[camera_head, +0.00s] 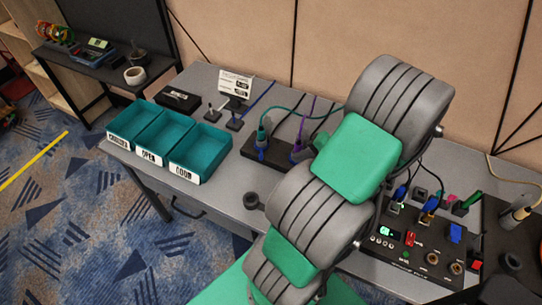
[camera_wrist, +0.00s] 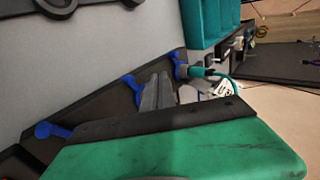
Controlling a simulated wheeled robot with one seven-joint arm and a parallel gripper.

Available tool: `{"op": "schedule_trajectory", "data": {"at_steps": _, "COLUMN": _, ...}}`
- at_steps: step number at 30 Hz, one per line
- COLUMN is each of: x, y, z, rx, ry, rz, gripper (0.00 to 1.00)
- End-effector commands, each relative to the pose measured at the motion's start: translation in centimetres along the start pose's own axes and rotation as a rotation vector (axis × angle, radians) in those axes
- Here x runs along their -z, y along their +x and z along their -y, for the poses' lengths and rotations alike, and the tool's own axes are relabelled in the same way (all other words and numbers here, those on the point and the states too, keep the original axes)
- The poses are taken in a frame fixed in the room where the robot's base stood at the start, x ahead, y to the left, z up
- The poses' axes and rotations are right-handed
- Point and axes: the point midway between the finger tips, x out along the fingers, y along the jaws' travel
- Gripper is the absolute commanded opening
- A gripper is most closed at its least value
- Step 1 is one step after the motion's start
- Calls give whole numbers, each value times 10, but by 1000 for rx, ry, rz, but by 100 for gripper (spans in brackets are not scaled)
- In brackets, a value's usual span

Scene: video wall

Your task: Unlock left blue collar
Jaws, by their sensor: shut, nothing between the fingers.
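A black connector block (camera_head: 275,155) lies on the grey table, left of my arm. The left blue collar (camera_head: 261,152) sits around the base of a green plug with a teal cable. It also shows in the wrist view (camera_wrist: 181,70), with its plug tilted to the right. A second blue collar (camera_wrist: 132,86) and a third blue part (camera_wrist: 50,130) lie further along the same block. My gripper (camera_wrist: 160,78) is shut and empty, its grey fingers over the block between the first two collars. Whether it touches either collar is unclear. My arm hides it in the head view.
Teal labelled bins (camera_head: 165,140) stand at the table's left, with a small sign (camera_head: 235,84) behind the block. A black control panel (camera_head: 420,240) with plugs and switches is at the right.

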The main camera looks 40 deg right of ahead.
Motion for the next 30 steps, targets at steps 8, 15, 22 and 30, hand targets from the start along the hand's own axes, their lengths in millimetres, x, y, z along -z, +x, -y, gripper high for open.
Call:
{"op": "schedule_trajectory", "data": {"at_steps": 8, "x": -2, "y": 59, "z": 1, "rx": 0, "ry": -1, "rz": 8, "gripper": 0}}
{"op": "schedule_trajectory", "data": {"at_steps": 15, "x": -2, "y": 101, "z": 16, "rx": -1, "ry": -5, "rz": 6, "gripper": 0}}
{"op": "schedule_trajectory", "data": {"at_steps": 22, "x": -1, "y": 117, "z": 28, "rx": -1, "ry": -3, "rz": 2, "gripper": 0}}
{"op": "schedule_trajectory", "data": {"at_steps": 30, "x": -1, "y": 117, "z": 27, "rx": -1, "ry": -2, "rz": 1, "gripper": 0}}
